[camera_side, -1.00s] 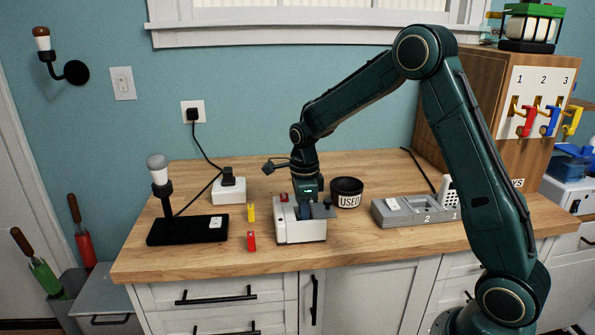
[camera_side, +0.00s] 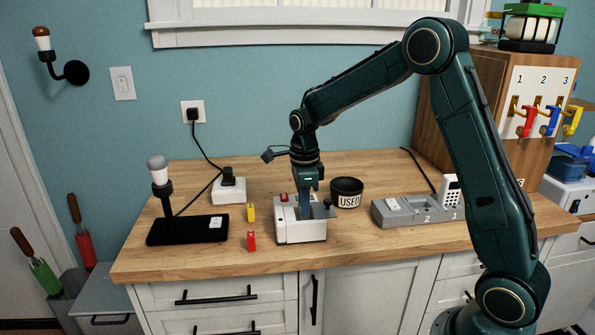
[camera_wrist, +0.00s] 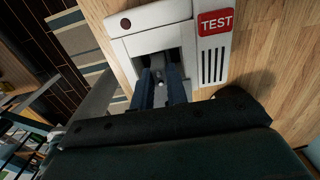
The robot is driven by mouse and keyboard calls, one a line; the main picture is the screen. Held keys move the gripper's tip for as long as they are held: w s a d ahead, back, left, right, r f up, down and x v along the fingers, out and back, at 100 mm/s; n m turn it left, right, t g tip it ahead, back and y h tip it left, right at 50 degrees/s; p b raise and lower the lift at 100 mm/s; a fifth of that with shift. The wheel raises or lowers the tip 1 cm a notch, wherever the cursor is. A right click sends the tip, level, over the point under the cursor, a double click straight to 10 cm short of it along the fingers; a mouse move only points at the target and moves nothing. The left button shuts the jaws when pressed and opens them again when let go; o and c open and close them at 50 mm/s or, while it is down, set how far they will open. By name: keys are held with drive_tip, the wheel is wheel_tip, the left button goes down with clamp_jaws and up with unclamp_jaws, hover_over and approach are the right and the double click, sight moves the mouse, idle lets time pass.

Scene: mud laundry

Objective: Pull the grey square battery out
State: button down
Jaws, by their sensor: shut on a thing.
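A white tester box (camera_side: 300,233) stands near the front of the counter, and its top shows in the wrist view (camera_wrist: 152,18) with an open slot. My gripper (camera_side: 305,212) points down at this slot. In the wrist view its two blue fingers (camera_wrist: 161,80) reach to the slot, shut on the grey battery (camera_wrist: 158,92) between them. Most of the battery is hidden by the fingers. I cannot tell how much of it is still inside the slot.
The red TEST button (camera_wrist: 215,22) is beside the slot. A black USED cup (camera_side: 347,201) stands close behind to the right, and a grey numbered dock (camera_side: 405,218) further right. Small yellow (camera_side: 251,212) and red (camera_side: 251,241) pieces lie to the left.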

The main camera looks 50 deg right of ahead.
drive_tip(key=shift+r, duration=3.45)
drive_tip(key=shift+r, duration=0.1)
